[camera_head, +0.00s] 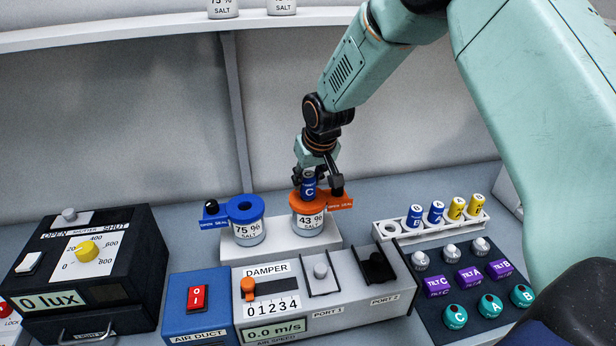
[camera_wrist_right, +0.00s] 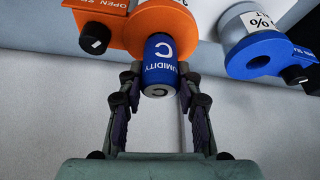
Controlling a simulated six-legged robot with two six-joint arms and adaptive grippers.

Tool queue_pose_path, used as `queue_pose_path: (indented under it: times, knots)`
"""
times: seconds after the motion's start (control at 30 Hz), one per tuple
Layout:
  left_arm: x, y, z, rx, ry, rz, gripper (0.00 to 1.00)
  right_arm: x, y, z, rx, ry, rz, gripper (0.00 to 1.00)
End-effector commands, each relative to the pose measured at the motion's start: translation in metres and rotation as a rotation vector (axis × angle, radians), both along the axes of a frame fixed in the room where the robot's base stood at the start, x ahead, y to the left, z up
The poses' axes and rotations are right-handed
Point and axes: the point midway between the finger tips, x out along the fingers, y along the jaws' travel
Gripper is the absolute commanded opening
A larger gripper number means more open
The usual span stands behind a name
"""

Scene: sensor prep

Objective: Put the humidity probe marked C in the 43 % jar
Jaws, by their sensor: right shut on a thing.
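The blue humidity probe marked C (camera_head: 309,188) is upright at the orange lid (camera_head: 298,205) of the 43 % jar (camera_head: 309,222). My right gripper (camera_head: 318,184) is shut on the probe from behind. In the right wrist view the probe (camera_wrist_right: 159,66) shows its letter C between the two fingertips (camera_wrist_right: 159,84), against the orange lid (camera_wrist_right: 165,22). How deep the probe sits in the lid's opening cannot be told. My left gripper is not in view.
The 75 % jar (camera_head: 249,232) with a blue ring lid stands to the left on the same white stand (camera_head: 277,255). A white rack (camera_head: 410,232) holds blue and yellow probes at right. The air duct box (camera_head: 320,300) and black lux box (camera_head: 105,262) stand in front and at left.

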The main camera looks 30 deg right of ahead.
Motion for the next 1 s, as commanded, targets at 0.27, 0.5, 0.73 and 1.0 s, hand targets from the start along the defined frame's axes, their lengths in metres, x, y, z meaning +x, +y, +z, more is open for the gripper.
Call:
queue_pose_path:
  times: [0.27, 0.5, 0.73, 1.0]
  knots:
    - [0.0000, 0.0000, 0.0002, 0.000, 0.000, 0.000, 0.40, 0.0000, 0.0000, -0.0011, 0.000, 0.000, 0.000, 0.00]
    - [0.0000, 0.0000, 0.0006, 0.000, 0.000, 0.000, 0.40, 0.0000, 0.0001, -0.0046, 0.000, 0.000, 0.000, 0.00]
    - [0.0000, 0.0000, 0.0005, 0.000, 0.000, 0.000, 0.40, 0.0000, 0.0001, -0.0044, 0.000, 0.000, 0.000, 0.53]
    - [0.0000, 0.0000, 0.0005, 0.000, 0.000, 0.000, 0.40, -0.0001, 0.0001, -0.0046, 0.000, 0.000, 0.000, 0.61]
